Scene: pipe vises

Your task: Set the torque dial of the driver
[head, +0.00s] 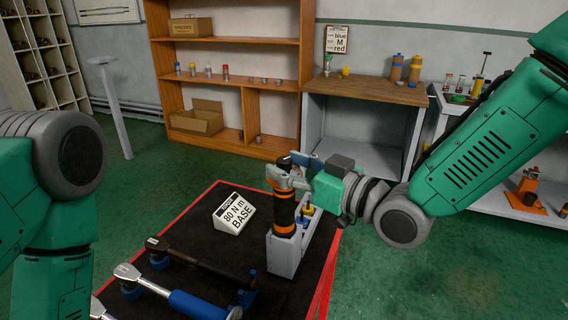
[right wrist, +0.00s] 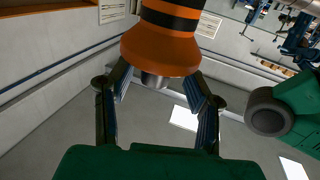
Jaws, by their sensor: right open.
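The driver (head: 284,212) is black with orange bands. It stands upright in a grey holder (head: 284,256) on the cart's black mat. My right gripper (head: 289,171) is at the driver's upper end, with its fingers around it. In the right wrist view, the open fingers (right wrist: 160,88) stand on either side of the driver's flared orange end (right wrist: 160,50), with visible gaps. A short grey stub sticks out of that end. A white sign (head: 235,213) on the mat reads "80 N m BASE". Dial markings cannot be made out. My left gripper is out of view.
A blue-handled wrench (head: 200,304) and a dark bar (head: 205,262) lie at the front of the red-edged cart (head: 188,205). A yellow-and-blue tool (head: 307,211) stands beside the driver. Wooden shelves (head: 235,88) and a workbench (head: 368,90) stand behind; green floor separates them from the cart.

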